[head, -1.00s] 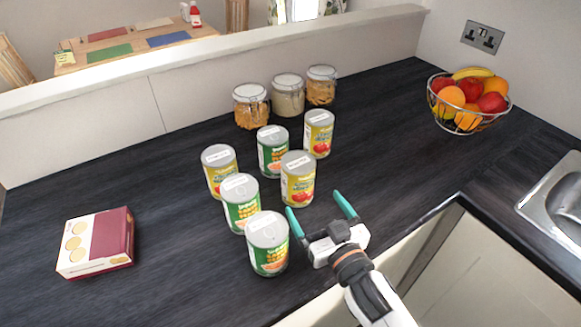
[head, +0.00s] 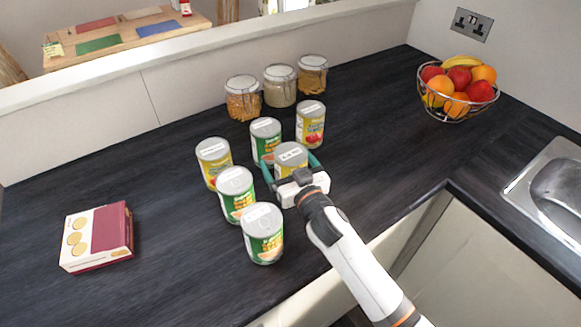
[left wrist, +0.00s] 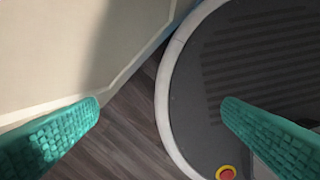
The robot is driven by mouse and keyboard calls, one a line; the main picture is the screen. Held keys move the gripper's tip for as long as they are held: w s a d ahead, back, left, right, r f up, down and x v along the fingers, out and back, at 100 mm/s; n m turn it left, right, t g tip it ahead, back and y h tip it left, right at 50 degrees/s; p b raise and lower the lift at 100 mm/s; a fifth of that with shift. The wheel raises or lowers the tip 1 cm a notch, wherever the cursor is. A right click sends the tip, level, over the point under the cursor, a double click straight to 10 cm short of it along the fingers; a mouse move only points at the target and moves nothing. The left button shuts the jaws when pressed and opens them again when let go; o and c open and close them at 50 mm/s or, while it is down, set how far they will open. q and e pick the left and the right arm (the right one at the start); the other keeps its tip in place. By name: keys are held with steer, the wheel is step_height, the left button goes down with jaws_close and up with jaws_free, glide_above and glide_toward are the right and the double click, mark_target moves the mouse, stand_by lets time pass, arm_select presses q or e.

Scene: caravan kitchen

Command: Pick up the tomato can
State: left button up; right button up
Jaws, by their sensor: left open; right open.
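A tomato can (head: 290,151) with a yellow label stands upright on the counter, its lower part hidden by my right gripper. My right gripper (head: 288,160) is open, with one teal finger on each side of this can. I cannot tell whether the fingers touch it. Two more yellow-labelled cans stand at the left (head: 213,165) and at the back right (head: 310,125). My left gripper (left wrist: 160,105) is open and empty in the left wrist view, above the floor and my base.
Green-labelled cans stand close by, behind (head: 265,138), to the left (head: 236,193) and in front (head: 262,235). Jars (head: 280,88) line the back wall. A biscuit box (head: 97,238) lies left. A fruit bowl (head: 457,105) and sink (head: 548,190) are right. The counter between is clear.

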steer(key=c, duration=1.4)
steer(key=shift+r, duration=0.1)
steer(key=shift+r, duration=0.1)
